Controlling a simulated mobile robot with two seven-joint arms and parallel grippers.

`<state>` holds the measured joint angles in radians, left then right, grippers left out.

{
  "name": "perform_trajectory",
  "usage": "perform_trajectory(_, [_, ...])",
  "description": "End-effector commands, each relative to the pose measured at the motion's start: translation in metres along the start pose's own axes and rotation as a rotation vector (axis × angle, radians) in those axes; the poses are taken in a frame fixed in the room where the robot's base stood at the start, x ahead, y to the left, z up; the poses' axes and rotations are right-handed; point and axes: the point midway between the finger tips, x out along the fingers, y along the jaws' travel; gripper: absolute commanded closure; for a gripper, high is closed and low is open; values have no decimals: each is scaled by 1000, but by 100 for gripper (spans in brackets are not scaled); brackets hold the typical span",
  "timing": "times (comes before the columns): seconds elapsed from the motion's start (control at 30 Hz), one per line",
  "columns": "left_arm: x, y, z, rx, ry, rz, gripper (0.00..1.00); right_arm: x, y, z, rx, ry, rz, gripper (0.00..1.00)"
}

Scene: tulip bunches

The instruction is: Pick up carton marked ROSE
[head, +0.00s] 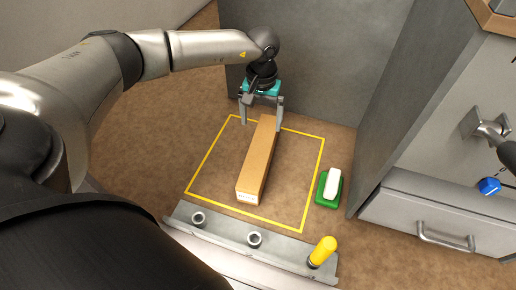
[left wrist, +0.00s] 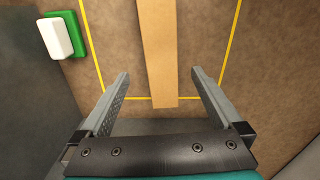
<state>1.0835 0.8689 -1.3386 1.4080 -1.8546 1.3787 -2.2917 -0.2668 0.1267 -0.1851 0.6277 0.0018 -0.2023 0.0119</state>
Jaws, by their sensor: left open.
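A long brown carton (head: 257,160) lies flat on the brown floor inside a yellow outline. A small white label is on its near end, but the lettering is too small to read. My left gripper (head: 261,121) is open at the carton's far end, with one finger on each side of it. In the left wrist view the carton (left wrist: 158,50) runs up between the open fingers of the left gripper (left wrist: 160,74), with gaps on both sides. I cannot tell how far the fingertips are above the floor. My right gripper is not in view.
A white block (head: 333,183) sits on a green base (head: 321,199) right of the outline. A grey rail (head: 226,229) with round sockets and a yellow peg (head: 323,250) stands in front. Grey panels (head: 315,60) close off the back and right. A drawer handle (head: 445,241) juts out at right.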

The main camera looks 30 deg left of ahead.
Motion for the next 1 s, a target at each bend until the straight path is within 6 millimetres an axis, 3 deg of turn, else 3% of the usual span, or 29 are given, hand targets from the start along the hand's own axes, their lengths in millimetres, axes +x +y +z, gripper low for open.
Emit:
perform_trajectory(0.03, [14,0,0,0,1,1,0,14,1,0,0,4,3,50])
perform_trajectory(0.1, [20,0,0,0,1,1,0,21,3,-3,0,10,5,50])
perform_trajectory(0.33, [39,0,0,-1,-2,-1,0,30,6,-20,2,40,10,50])
perform_trajectory(0.57, [86,0,1,-1,-2,-1,0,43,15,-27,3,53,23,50])
perform_trajectory(0.7, [108,0,0,-1,-1,0,0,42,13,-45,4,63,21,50])
perform_trajectory(1.0, [125,1,0,0,1,1,0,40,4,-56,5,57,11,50])
